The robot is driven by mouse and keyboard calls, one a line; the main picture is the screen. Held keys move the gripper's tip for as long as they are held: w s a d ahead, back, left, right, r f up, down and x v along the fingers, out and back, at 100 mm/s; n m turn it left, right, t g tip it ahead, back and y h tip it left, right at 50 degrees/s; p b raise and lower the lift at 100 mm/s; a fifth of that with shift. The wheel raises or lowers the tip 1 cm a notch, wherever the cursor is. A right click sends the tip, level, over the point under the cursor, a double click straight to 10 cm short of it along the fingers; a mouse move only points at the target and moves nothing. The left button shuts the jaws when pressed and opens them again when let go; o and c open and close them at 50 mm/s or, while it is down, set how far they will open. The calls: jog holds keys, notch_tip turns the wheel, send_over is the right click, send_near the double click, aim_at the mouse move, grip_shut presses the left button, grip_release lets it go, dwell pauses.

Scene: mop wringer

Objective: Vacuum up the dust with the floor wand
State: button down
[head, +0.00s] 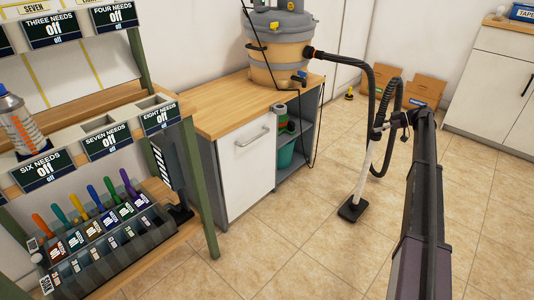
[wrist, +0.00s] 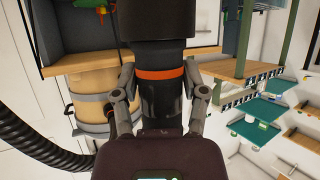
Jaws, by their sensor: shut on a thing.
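The floor wand (head: 366,170) has a pale tube, a flat black floor head (head: 352,210) and a black upper part. It stands slightly tilted, with its head at the tiled floor right of the cabinet. My gripper (head: 388,122) is at the wand's upper part. In the wrist view my gripper (wrist: 160,80) is shut around a black handle section with an orange band (wrist: 158,74). A black hose (head: 383,85) loops from the wand to the vacuum drum (head: 278,65) on the cabinet. I cannot make out any dust on the floor.
A wood-topped cabinet (head: 245,160) with open shelves stands left of the wand. A shelving rack (head: 200,190) with colored-handled tools is at front left. Cardboard boxes (head: 425,90) and a white cabinet (head: 495,90) stand behind. Open tiled floor (head: 300,245) lies around the wand head.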

aim_at(381, 114)
jog(key=shift+r, duration=0.15)
jog(key=shift+r+p, duration=2.4)
jog(key=shift+p, duration=0.1)
jog(key=shift+r, duration=0.1)
notch_tip(381, 114, up, 6)
jog(key=p, duration=0.6)
jog(key=shift+r+p, duration=0.25)
jog(key=shift+p, duration=0.05)
jog(key=shift+f+b, duration=1)
jog(key=shift+f, duration=0.05)
jog(key=shift+d, duration=0.1)
